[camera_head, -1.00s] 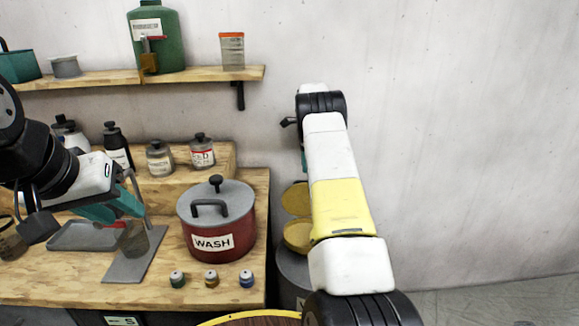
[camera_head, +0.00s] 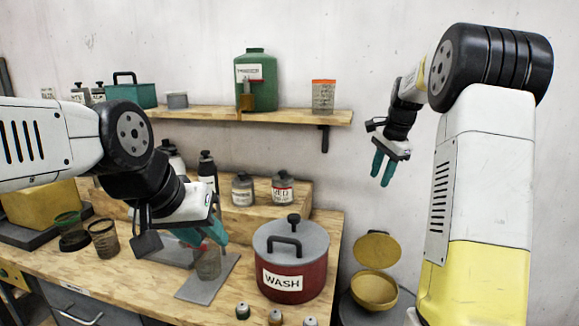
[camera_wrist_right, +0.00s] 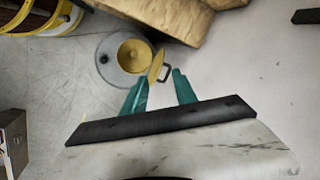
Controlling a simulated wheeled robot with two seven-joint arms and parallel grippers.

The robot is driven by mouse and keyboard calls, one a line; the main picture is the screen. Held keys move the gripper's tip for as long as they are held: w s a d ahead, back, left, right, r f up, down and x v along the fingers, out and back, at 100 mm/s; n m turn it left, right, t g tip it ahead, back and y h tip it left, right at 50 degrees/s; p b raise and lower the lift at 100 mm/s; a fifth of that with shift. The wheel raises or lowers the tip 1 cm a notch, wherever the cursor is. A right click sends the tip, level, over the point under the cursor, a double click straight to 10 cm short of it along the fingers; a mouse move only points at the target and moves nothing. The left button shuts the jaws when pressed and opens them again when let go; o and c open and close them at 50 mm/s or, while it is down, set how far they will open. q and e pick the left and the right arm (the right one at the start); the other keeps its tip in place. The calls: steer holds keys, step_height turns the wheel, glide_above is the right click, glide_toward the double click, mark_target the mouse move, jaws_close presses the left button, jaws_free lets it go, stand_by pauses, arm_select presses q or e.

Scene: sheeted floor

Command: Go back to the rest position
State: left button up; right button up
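My right gripper (camera_head: 382,181) hangs in the air by the wall, right of the shelf end, above the open yellow bowl (camera_head: 374,291). In the right wrist view its two teal fingers (camera_wrist_right: 159,91) stand apart with nothing between them.
A red WASH pot (camera_head: 303,275) with a grey lid stands right of the left gripper. A wooden shelf (camera_head: 290,117) bears a green jug (camera_head: 256,92). The bench (camera_head: 120,281) holds bottles and jars.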

steer(key=s+a+r+n+t, duration=0.1)
steer(key=s+a+r+n, duration=0.35)
steer(key=s, duration=0.45)
steer(key=s+a+f+n+t, duration=0.1)
steer(key=s+a+n, duration=0.3)
steer(key=s, duration=0.8)
steer(key=s+a+f+n+t+y, duration=0.1)
steer(key=s+a+n, duration=0.3)
steer(key=s, duration=0.8)
steer(key=shift+a+n, duration=0.15)
steer(key=shift+n, duration=0.7)
